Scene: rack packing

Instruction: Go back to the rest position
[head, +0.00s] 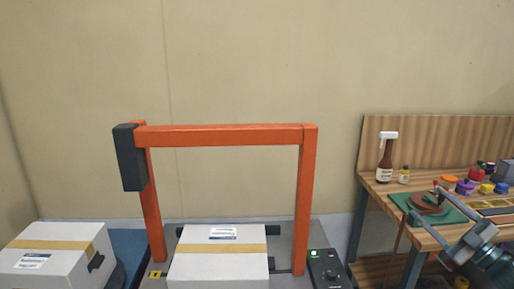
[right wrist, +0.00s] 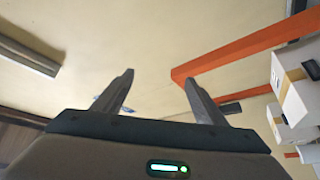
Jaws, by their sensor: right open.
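In the head view my right arm shows at the lower right, in front of the wooden workbench. My left gripper is not in view.
An orange frame (head: 220,135) stands over a white box with a tan strip (head: 218,268). Another white box (head: 50,262) sits at the left. A control box (head: 328,270) is right of the frame. The workbench (head: 372,192) carries a spray bottle (head: 386,160), a green mat and several small items.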

